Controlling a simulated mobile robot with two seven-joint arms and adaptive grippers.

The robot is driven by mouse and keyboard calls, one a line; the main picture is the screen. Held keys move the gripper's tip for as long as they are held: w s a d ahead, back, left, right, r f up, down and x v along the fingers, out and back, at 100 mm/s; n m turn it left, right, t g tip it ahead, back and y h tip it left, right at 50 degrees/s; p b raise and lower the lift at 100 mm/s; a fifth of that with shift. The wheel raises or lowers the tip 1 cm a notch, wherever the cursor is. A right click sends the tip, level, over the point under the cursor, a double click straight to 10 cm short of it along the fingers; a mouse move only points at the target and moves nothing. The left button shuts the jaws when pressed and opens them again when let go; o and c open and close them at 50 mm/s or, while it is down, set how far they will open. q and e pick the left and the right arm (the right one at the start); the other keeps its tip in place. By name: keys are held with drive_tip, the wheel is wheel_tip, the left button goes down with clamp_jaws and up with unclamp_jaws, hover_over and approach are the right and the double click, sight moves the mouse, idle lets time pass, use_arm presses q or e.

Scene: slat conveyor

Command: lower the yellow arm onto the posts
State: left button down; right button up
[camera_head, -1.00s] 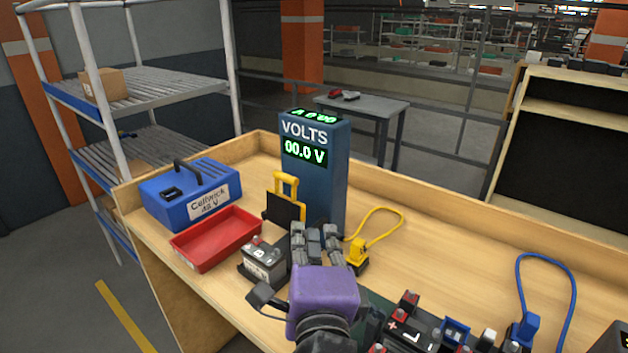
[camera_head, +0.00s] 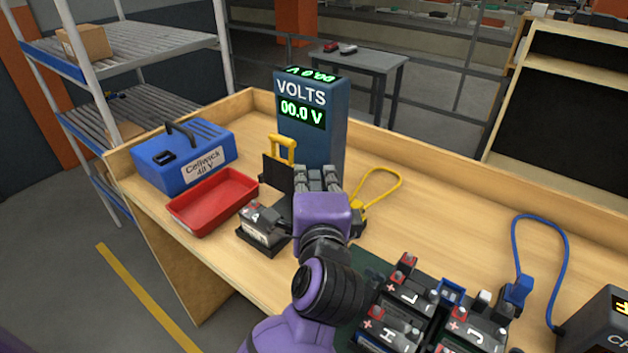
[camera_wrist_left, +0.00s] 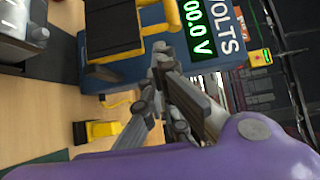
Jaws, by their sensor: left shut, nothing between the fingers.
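The yellow arm (camera_head: 283,148) is a yellow handle above a black plate (camera_head: 278,174), raised upright beside the blue VOLTS meter (camera_head: 310,140). It also shows in the left wrist view (camera_wrist_left: 171,14). A battery (camera_head: 262,224) sits on a dark base below the plate; its posts are hard to make out. My left gripper (camera_head: 317,174) is shut and empty, right of the black plate and in front of the meter. In the left wrist view its fingertips (camera_wrist_left: 160,70) are close to the yellow arm; I cannot tell whether they touch. My right gripper is out of view.
A red tray (camera_head: 212,203) and a blue Cellwick case (camera_head: 185,155) stand at the left. A yellow cable (camera_head: 383,193) lies right of my gripper. Several batteries (camera_head: 410,297) and a blue cable (camera_head: 541,220) are at the right.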

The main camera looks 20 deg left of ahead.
sight(282, 165)
use_arm(q)
drive_tip(key=p+x, duration=0.1)
drive_tip(key=x, duration=0.5)
drive_tip(key=shift+r, duration=0.1)
drive_tip(key=shift+s, duration=0.1)
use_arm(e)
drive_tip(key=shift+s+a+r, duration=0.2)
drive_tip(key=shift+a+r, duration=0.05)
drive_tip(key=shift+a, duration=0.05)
